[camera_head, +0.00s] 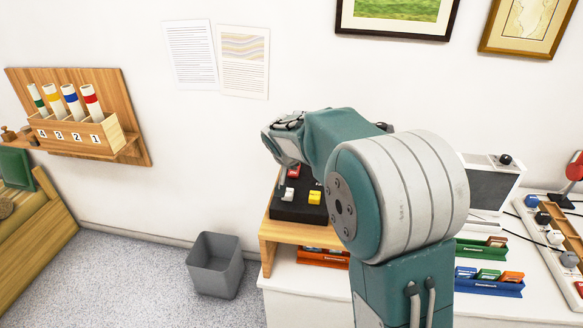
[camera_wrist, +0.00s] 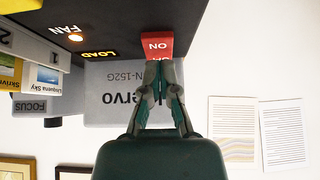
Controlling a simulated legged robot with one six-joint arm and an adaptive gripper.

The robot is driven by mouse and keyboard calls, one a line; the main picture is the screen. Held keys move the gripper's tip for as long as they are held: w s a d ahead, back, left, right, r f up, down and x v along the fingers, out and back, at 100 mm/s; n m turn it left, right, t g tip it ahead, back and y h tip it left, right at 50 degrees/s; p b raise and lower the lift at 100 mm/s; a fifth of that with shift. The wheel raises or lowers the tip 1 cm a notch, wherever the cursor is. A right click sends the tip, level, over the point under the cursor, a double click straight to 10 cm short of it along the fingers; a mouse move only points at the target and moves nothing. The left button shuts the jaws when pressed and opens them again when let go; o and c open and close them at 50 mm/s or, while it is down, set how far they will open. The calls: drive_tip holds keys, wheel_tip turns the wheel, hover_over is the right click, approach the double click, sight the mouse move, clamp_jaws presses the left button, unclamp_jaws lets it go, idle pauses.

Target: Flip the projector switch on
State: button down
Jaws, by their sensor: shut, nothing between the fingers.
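A red switch (camera_wrist: 158,45) marked "ON" sits on a dark panel (camera_wrist: 115,22) in the wrist view, where the lettering appears upside down. More lettering on the switch is partly hidden by my fingertips. My gripper (camera_wrist: 158,66) is shut and empty, with its fingertips at the red switch; I cannot tell whether they touch it. In the head view the red switch (camera_head: 294,171) shows on the black unit (camera_head: 300,213), beside a white switch (camera_head: 289,195) and a yellow switch (camera_head: 314,197). My arm hides part of the unit.
A grey box (camera_wrist: 120,100) with lettering lies beyond my fingers. A wooden stand (camera_head: 285,231) bears the black unit. A grey bin (camera_head: 215,265) is on the floor. Coloured trays (camera_head: 488,286) lie on the table at right.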

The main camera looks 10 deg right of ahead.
sight(292, 181)
drive_tip(key=r, duration=0.2)
drive_tip(key=s+r, duration=0.1)
drive_tip(key=r, duration=0.1)
drive_tip(key=shift+a+r, duration=0.15)
drive_tip(key=shift+r, duration=0.15)
drive_tip(key=s+a+r, duration=0.3)
drive_tip(key=s+r, duration=0.2)
drive_tip(key=s, duration=0.2)
drive_tip(key=shift+a, duration=0.1)
drive_tip(key=s+d+f+n+y, duration=0.1)
drive_tip(key=s+f+n, duration=0.1)
drive_tip(key=s, duration=1.2)
drive_tip(key=s+d+f+n+g+y, duration=0.1)
drive_tip(key=s+d+n, duration=0.1)
drive_tip(key=s, duration=1.2)
drive_tip(key=shift+s+f+y, duration=0.3)
drive_tip(key=shift+f+y, duration=0.1)
